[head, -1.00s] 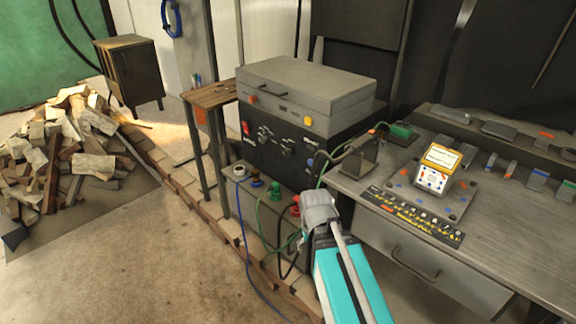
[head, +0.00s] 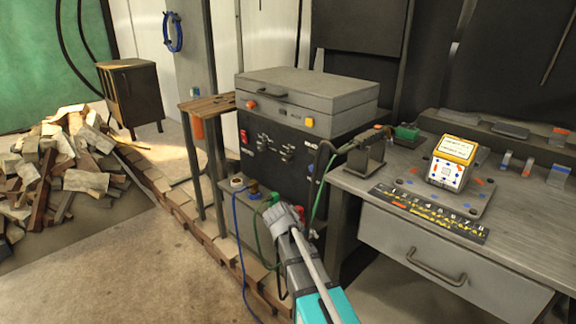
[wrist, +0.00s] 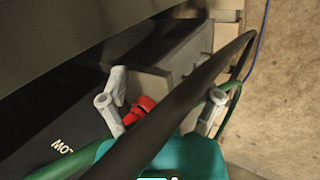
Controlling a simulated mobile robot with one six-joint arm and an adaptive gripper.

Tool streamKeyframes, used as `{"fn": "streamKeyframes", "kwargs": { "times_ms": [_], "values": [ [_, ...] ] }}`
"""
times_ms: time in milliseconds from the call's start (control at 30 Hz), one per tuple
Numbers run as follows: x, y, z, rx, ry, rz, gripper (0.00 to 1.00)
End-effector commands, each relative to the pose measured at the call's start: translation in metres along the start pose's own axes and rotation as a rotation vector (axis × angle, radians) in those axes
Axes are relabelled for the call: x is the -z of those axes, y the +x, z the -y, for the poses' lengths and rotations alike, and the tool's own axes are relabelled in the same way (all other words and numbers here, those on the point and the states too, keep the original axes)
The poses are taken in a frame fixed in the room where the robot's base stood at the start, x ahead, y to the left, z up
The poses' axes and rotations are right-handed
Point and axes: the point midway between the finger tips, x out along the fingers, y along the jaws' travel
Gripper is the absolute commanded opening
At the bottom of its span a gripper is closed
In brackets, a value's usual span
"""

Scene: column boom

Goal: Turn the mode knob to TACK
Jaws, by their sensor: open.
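The black welder box (head: 279,169) stands under a grey lidded case. Two dark knobs with pale markings, a left knob (head: 263,143) and a right knob (head: 288,152), sit on its front; I cannot read which is the mode knob or where either points. My gripper (head: 285,218) is below and in front of this panel, apart from the knobs. In the wrist view my gripper (wrist: 161,107) has its grey fingers spread, with a black cable crossing between them and a red connector (wrist: 139,109) by the left finger.
Blue, green and black cables hang around the lower grey unit (head: 237,205) near my gripper. A workbench (head: 405,172) with a drawer stands at right. A narrow wooden-topped stand (head: 205,103) is left of the welder. Bare floor (head: 150,270) lies at front left.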

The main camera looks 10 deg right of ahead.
Motion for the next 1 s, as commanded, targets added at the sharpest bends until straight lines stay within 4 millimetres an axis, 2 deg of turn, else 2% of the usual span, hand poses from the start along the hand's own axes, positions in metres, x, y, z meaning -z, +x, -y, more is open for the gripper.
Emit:
{"fn": "streamKeyframes", "kwargs": {
  "times_ms": [33, 267, 400, 600, 700, 800, 1000],
  "values": [
    [0.022, -0.003, -0.008, -0.06, -0.051, 0.001, 0.82],
    [0.097, -0.033, -0.043, -0.371, -0.304, 0.038, 0.82],
    [0.145, -0.063, -0.059, -0.565, -0.454, 0.08, 0.82],
    [0.207, -0.111, -0.067, -0.811, -0.632, 0.155, 0.82],
    [0.228, -0.131, -0.068, -0.9, -0.692, 0.189, 0.82],
    [0.241, -0.145, -0.068, -0.958, -0.73, 0.215, 0.82],
    [0.248, -0.155, -0.067, -1.001, -0.756, 0.235, 0.82]
  ]
}}
